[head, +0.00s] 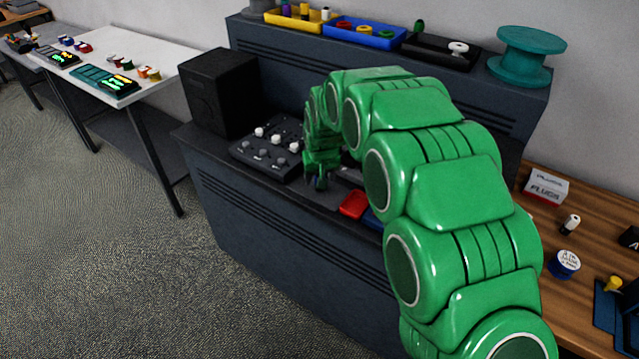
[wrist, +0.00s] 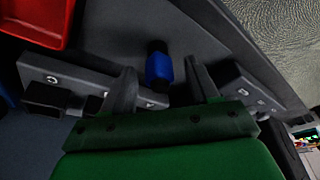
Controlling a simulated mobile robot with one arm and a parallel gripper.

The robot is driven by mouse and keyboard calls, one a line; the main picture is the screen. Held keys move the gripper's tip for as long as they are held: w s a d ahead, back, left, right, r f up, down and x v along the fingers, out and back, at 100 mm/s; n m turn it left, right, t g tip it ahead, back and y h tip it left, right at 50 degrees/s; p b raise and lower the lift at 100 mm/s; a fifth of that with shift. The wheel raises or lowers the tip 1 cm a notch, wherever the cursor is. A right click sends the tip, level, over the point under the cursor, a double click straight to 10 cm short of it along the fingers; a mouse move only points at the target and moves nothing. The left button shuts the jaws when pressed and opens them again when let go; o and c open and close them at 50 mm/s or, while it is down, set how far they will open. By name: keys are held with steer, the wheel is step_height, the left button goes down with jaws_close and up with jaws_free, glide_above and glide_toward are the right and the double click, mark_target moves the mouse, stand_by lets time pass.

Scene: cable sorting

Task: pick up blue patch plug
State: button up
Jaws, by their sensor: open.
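The blue patch plug (wrist: 158,68) shows in the wrist view, a short blue cylinder with a dark end, on the dark grey desk surface. My gripper (wrist: 160,75) is open, with one finger on each side of the plug. Gaps show between the plug and both fingers, so it is not gripped. In the head view my gripper (head: 318,180) is low over the front of the dark desk. The plug there is mostly hidden by the gripper and hard to make out.
A red tray (head: 353,204) lies just right of my gripper, with a blue tray beyond, partly behind my arm. A mixer (head: 270,148) with knobs and a black speaker (head: 222,92) stand left. The desk's edge is close.

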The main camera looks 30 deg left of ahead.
steer(key=shift+x, duration=1)
steer(key=c, duration=1.1)
steer(key=shift+r, duration=0.15)
